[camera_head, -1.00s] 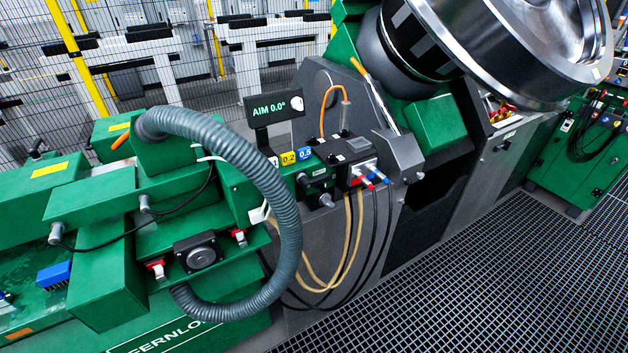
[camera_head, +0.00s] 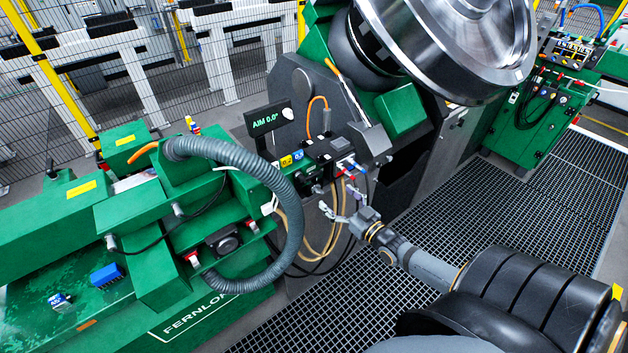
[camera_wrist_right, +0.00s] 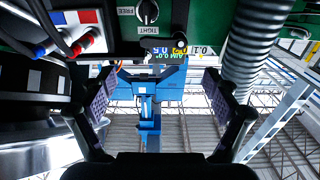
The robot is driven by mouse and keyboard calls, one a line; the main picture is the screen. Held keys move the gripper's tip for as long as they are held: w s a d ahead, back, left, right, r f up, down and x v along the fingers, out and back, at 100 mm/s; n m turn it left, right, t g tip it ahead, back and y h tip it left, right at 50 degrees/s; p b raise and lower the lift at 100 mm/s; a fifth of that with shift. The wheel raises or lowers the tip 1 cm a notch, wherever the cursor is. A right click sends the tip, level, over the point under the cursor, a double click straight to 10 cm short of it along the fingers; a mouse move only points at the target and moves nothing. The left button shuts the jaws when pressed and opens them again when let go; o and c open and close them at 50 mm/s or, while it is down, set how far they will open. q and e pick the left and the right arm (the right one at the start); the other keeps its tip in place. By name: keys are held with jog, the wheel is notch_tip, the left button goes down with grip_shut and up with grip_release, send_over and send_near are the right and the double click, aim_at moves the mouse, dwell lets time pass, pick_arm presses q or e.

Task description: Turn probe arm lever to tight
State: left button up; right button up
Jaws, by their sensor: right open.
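The probe arm lever (camera_wrist_right: 148,12) is a small dark knob at the top of the right wrist view, beside the labels FREE and TIGHT. Its exact pointing direction is hard to tell. In the head view it is too small and crowded to make out on the block below the AIM 0.0° display (camera_head: 268,120). My right gripper (camera_head: 334,203) is just in front of that block. In the right wrist view its two fingers (camera_wrist_right: 158,95) are spread apart with nothing between them, and the lever lies beyond their tips. My left gripper is not in view.
A thick grey hose (camera_head: 290,225) arches to the left of the gripper. Tan and black cables (camera_head: 297,235) hang close behind it. A plug block with red and blue plugs (camera_head: 345,166) sits just above. A large steel wheel (camera_head: 450,45) is higher up. The grated floor (camera_head: 520,200) is open.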

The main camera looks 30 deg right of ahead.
aim_at(314, 176)
jog(key=w+b, duration=0.1)
jog(key=w, duration=0.2)
jog(key=w+b, duration=0.2)
jog(key=w, duration=0.1)
jog(key=w+b, duration=0.2)
jog(key=w, duration=0.1)
jog(key=shift+w+a+f, duration=0.15)
jog(key=shift+a, duration=0.25)
jog(key=shift+c, duration=0.2)
jog(key=c, duration=0.5)
jog(key=shift+s+r, duration=0.35)
jog(key=shift+r, duration=0.05)
jog(key=c, duration=0.9)
jog(key=shift+a+r, duration=0.1)
grip_shut()
jog(key=shift+w, duration=0.1)
